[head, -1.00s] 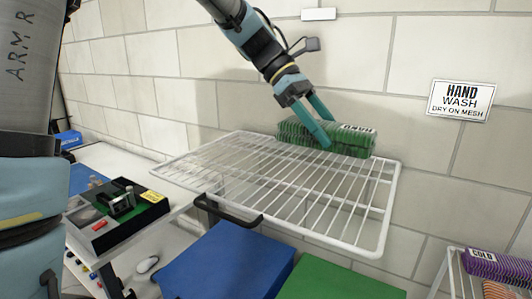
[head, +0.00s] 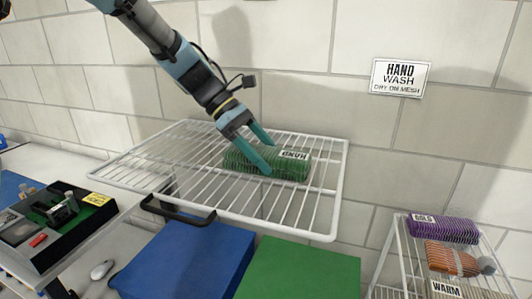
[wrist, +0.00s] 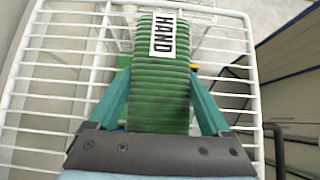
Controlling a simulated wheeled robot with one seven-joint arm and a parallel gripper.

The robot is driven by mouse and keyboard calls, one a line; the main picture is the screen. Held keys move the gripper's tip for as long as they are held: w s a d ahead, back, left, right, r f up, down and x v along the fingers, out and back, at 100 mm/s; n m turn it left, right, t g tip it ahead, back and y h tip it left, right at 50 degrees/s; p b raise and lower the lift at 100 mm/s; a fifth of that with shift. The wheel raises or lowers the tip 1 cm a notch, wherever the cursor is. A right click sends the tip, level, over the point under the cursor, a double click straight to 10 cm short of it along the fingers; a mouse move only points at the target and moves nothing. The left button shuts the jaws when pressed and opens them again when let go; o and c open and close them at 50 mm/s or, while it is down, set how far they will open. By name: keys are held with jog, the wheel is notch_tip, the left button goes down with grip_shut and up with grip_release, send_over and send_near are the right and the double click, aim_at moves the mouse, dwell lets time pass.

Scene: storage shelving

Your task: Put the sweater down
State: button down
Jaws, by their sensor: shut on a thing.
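The sweater is a green ribbed folded bundle (head: 270,163) with a white label reading HAND. It lies on or just over the white wire mesh rack (head: 200,194), towards its back right. My gripper (head: 264,153) has teal fingers on either side of the sweater and is shut on it. In the wrist view the sweater (wrist: 160,85) stands between both fingers, with the rack's wires around it. I cannot tell whether its underside bears fully on the wires.
A HAND WASH DRY ON MESH sign (head: 400,77) is on the wall behind. Blue (head: 184,262) and green (head: 298,272) surfaces lie below the rack. A lower rack at right holds purple (head: 443,229) and orange (head: 452,259) bundles. The rack's left part is bare.

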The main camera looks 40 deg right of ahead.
grip_release()
jog(key=shift+f, duration=0.15)
jog(key=b+v, duration=0.2)
jog(key=v, duration=1)
